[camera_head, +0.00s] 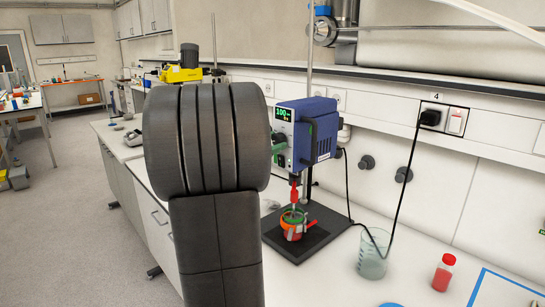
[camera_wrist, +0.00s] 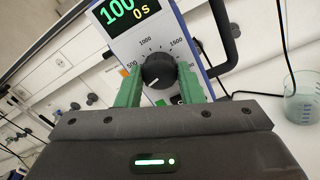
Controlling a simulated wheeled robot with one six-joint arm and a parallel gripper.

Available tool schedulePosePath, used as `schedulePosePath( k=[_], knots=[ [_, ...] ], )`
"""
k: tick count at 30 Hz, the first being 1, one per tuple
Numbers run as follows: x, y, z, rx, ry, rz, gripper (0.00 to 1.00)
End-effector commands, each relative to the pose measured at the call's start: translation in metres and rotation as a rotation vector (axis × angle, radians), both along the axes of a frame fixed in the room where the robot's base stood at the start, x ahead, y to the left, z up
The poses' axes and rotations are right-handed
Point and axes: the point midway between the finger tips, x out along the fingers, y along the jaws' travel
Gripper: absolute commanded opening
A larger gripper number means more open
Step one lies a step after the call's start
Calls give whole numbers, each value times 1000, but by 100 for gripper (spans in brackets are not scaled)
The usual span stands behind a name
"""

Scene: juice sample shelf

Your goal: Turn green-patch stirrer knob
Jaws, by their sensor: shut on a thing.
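The stirrer (camera_head: 308,128) is a blue box with a white front, mounted on a stand above the bench. Its black knob (camera_wrist: 159,70) shows in the wrist view below the lit display, which reads 100 and 0 s. A dial scale surrounds the knob, with 500, 1000 and 1500 readable. My gripper (camera_wrist: 160,80) has green fingers, one on each side of the knob, shut on it. In the head view my arm hides most of the gripper; green fingers (camera_head: 279,150) show at the stirrer's front. The green patch is not clearly distinguishable from the fingers.
Below the stirrer, a red and green vessel (camera_head: 293,224) stands on the black base plate (camera_head: 312,242). A glass beaker (camera_head: 373,254) and a red-filled bottle (camera_head: 443,272) stand to the right. A black cable (camera_head: 408,170) runs from the wall socket.

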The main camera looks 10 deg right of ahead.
Motion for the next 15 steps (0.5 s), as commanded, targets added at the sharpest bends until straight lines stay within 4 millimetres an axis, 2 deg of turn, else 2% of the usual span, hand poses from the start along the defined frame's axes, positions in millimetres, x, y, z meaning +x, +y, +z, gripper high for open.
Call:
schedulePosePath(
  k=[1, 15],
  knots=[
    [0, 1, -9, 21, -38, 2, 11],
    [0, 0, -9, 244, -372, 0, 11]
  ],
)
